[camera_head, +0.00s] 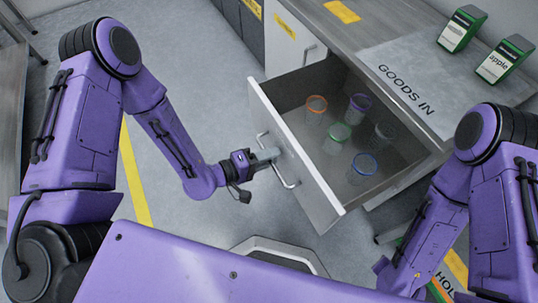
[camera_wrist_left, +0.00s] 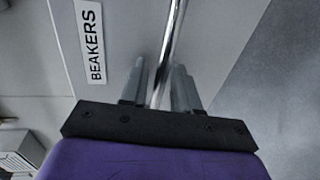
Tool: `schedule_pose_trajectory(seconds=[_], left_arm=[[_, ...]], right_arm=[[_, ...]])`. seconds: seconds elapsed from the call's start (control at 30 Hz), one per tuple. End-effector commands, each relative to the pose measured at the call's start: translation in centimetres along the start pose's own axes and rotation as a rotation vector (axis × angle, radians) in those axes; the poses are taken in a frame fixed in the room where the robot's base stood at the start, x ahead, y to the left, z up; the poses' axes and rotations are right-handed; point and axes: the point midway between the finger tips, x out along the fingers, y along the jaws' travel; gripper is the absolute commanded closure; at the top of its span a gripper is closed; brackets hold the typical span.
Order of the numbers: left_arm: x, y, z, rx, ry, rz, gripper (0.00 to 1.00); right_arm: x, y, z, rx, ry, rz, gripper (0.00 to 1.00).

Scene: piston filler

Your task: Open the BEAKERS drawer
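The BEAKERS drawer (camera_head: 312,182) is pulled out of the bench in the head view, and its inside shows. Several clear beakers with coloured rims stand in it, among them an orange-rimmed one (camera_head: 316,112) and a blue-rimmed one (camera_head: 363,168). My left gripper (camera_head: 270,157) is at the drawer's front, with its fingers on either side of the metal handle (camera_wrist_left: 174,35). The BEAKERS label (camera_wrist_left: 91,42) shows beside the handle in the left wrist view. My right arm is at the right; its fingers do not show.
The bench top (camera_head: 400,72) marked GOODS IN is above the drawer, with two green-and-white card holders (camera_head: 461,29) (camera_head: 504,60) on it. A closed white cupboard front (camera_head: 292,45) is beyond the drawer. Open floor (camera_head: 190,95) lies left of the drawer.

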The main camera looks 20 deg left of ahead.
Motion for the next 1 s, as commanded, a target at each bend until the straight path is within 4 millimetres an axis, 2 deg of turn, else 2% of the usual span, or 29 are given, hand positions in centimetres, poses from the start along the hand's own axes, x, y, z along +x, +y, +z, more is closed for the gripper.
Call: schedule_pose_trajectory(seconds=[0.33,0.47,0.7,0.83,1.0], left_arm=[[-0.5,0.1,-0.1,-0.002,0.004,-0.001,0.67],[-3.0,0.2,-0.1,-0.004,0.006,-0.002,0.67],[-8.5,0.2,-0.1,-0.003,0.006,-0.001,0.67],[-10.1,0.1,-0.1,-0.002,0.004,0.0,0.67],[-10.6,0.0,-0.1,-0.001,0.002,0.0,0.67]], right_arm=[[-0.1,0.0,-0.1,0.0,0.0,0.0,0.57],[-0.7,0.1,-0.3,0.0,0.0,0.0,0.57],[-1.7,0.1,-0.7,0.0,0.0,0.0,0.57],[-1.9,0.2,-0.8,0.0,0.0,0.0,0.57],[-1.9,0.2,-0.8,0.0,0.0,0.0,0.57]])
